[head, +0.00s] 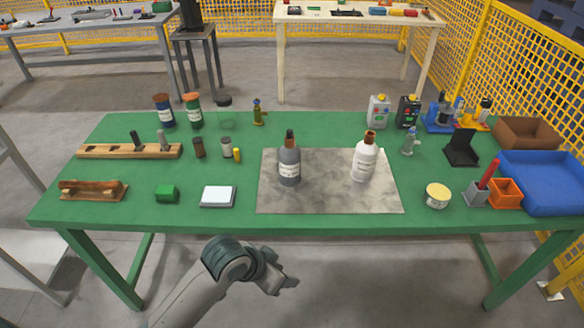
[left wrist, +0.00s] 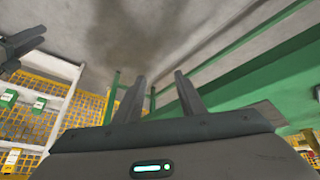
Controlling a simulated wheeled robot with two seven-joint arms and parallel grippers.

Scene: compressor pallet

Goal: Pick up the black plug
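A dark upright plug (head: 136,138), which looks like the black plug, stands in a long wooden block (head: 110,152) at the left of the green table in the head view. A lighter grey plug (head: 162,140) stands in the same block to its right. My left gripper (head: 284,285) is below and in front of the table's near edge, well away from the block. The left wrist view shows its two fingers (left wrist: 162,92) apart with nothing between them. A dark forked shape at the upper left of that view may be my right gripper. The plug does not show there.
The green table (head: 180,218) has a grey mat (head: 330,202) with a grey bottle (head: 289,165) and a white bottle (head: 364,160). A blue tray (head: 545,180) is at the right.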

